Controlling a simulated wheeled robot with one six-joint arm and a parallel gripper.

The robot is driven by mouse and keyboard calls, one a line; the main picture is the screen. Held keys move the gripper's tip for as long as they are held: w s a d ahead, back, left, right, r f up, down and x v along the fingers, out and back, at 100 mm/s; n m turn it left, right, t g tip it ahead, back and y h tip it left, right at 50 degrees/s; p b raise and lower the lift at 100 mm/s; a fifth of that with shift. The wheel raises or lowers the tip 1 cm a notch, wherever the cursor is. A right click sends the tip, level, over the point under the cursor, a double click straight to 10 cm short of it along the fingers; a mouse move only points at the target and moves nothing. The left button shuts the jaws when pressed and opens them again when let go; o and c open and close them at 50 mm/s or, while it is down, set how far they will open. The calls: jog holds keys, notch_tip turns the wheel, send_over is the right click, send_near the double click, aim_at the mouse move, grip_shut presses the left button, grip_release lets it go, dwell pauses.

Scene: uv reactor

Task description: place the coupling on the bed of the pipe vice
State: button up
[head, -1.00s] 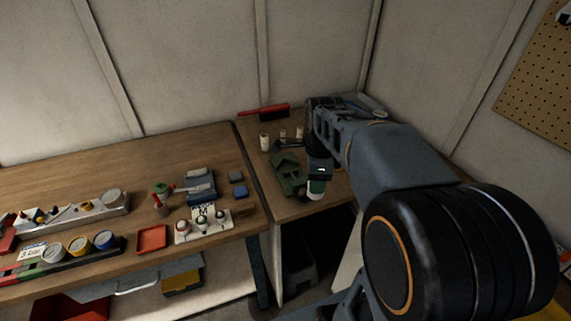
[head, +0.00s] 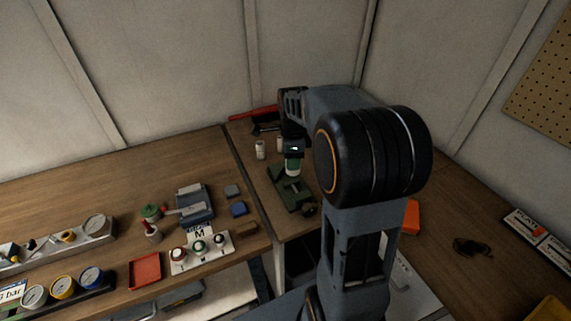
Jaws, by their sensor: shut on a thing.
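The pipe vice (head: 285,196) is a dark green tool on the far bench. My gripper (head: 294,154) points down over it and is shut on the coupling (head: 292,169), a small pale and green cylinder. The coupling is upright, over the rear part of the vice. I cannot tell whether it touches the bed or hangs just above it. My gripper's fingers are small and dark in this view, and the coupling's top is hidden by them.
Small pale cylinders (head: 260,150) stand on the bench left of my gripper. A red-handled tool (head: 252,115) lies at the back.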

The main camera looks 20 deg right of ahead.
jog(key=w+f, duration=0.4)
jog(key=w+d+f+p, duration=0.1)
jog(key=f, duration=0.1)
jog(key=shift+w+f, duration=0.1)
jog(key=shift+w, duration=0.3)
jog(key=shift+w+f, duration=0.1)
jog(key=shift+f, duration=1.55)
jog(key=shift+f, duration=0.2)
jog(key=o, duration=0.9)
jog(key=shift+r, duration=0.1)
